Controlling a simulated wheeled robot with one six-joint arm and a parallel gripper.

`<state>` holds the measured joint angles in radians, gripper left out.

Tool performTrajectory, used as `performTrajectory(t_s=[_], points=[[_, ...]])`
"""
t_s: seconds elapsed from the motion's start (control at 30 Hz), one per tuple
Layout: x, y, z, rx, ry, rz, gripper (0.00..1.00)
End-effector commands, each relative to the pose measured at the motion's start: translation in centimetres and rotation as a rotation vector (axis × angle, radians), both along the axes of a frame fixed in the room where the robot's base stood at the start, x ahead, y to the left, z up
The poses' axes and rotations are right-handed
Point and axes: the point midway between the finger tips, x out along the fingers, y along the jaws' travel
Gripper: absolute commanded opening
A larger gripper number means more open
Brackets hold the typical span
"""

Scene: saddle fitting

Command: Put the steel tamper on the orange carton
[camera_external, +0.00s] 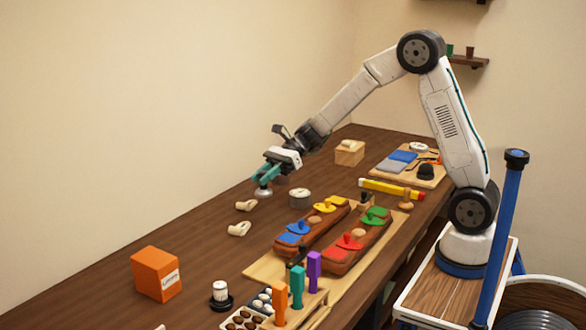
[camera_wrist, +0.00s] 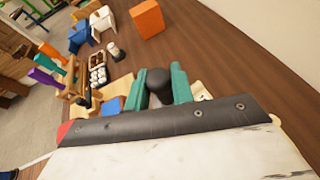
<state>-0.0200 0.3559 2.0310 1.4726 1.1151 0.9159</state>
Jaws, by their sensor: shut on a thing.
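My gripper (camera_external: 266,176) has teal fingers and is shut on the steel tamper (camera_external: 263,191), whose pale metal base shows below the fingertips, apparently held above the table. In the wrist view the tamper's dark rounded handle (camera_wrist: 158,80) sits between the two teal fingers; its base is hidden there. The orange carton (camera_external: 152,275) stands upright at the front left of the table, well to the lower left of my gripper. It also shows at the top of the wrist view (camera_wrist: 147,19). Its top looks bare.
A white-and-black bottle (camera_external: 220,293) stands right of the carton, beside a tray of beans (camera_external: 241,321). Brown saddle blocks (camera_external: 312,228) with coloured tools stand to the right.

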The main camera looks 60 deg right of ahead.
Motion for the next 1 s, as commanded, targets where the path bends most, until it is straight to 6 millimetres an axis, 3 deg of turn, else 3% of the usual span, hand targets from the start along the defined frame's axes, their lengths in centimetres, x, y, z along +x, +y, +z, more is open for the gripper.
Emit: performTrajectory(t_s=[0.03, 0.3, 0.5, 0.6, 0.77, 0.87, 1.0], points=[[-0.2, 3.2, 0.3, 0.001, -0.003, 0.036, 0.0], [-2.8, 17.5, 1.5, 0.0, -0.008, 0.165, 0.0], [-6.0, 25.4, 2.3, 0.0, -0.011, 0.235, 0.0], [-7.2, 27.8, 2.5, 0.0, -0.011, 0.256, 0.0], [-7.9, 29.8, 2.7, 0.0, -0.011, 0.271, 0.0], [-6.8, 30.7, 2.5, -0.001, -0.011, 0.273, 0.0], [-3.8, 32.6, 2.1, 0.0, -0.011, 0.272, 0.0]])
